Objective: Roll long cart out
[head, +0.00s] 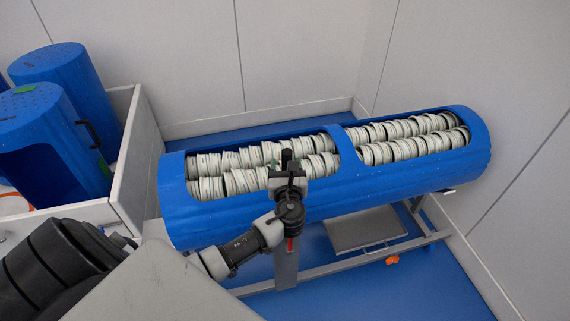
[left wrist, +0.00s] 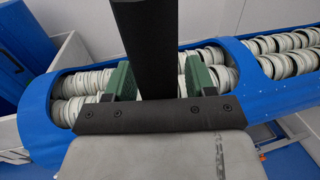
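The long cart (head: 330,204) is a blue rounded tub lying lengthwise on a grey metal frame (head: 350,258). Its two top openings hold rows of whitish ring-shaped pieces (head: 415,137). My left gripper (head: 292,160) is over the front side of the left opening. In the left wrist view, its two green-padded fingers (left wrist: 157,80) stand apart over the rings. A dark upright bar shows between them, with narrow gaps at its sides; I cannot tell what it belongs to. I cannot tell whether the fingers touch the cart. My right gripper is not in view.
Pale walls stand close behind and right of the cart. A low white partition (head: 137,165) is at its left end, with blue drums (head: 55,145) beyond. A grey panel (head: 365,230) sits low in the frame. A small orange item (head: 392,260) is below. Blue floor (head: 440,290) shows clear in front.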

